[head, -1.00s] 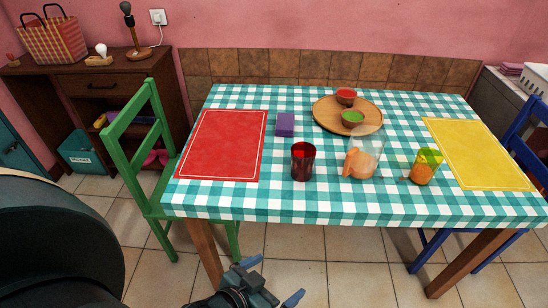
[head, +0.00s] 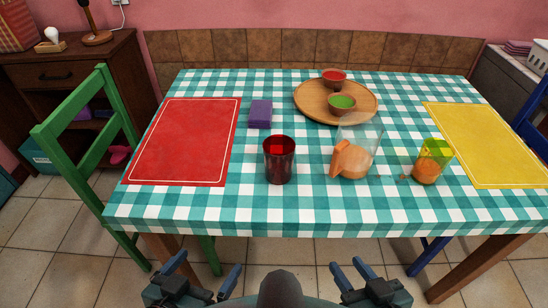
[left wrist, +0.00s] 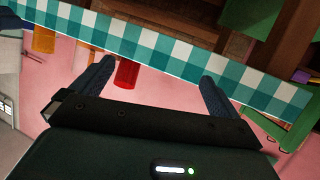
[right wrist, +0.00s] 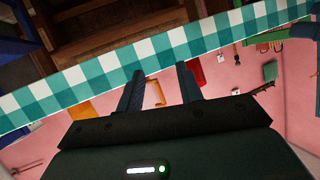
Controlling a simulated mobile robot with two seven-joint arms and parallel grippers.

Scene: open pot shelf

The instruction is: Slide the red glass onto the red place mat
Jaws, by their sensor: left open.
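The dark red glass (head: 279,160) stands upright on the checkered table, right of the red place mat (head: 182,142) and apart from it. The glass also shows between the fingers in the left wrist view (left wrist: 126,73), beyond the table edge. My left gripper (head: 206,270) is open and empty in front of the table's near edge, below and left of the glass. My right gripper (head: 351,268) is also in front of the near edge, further right. Its fingers are parted with nothing between them, closer together than the left ones.
A clear pitcher (head: 358,150) with an orange handle stands right of the glass, then a yellow-orange glass (head: 432,162). A purple block (head: 260,114) lies behind, near the mat. A wooden tray (head: 310,101) holds two bowls. The cloth between glass and mat is clear.

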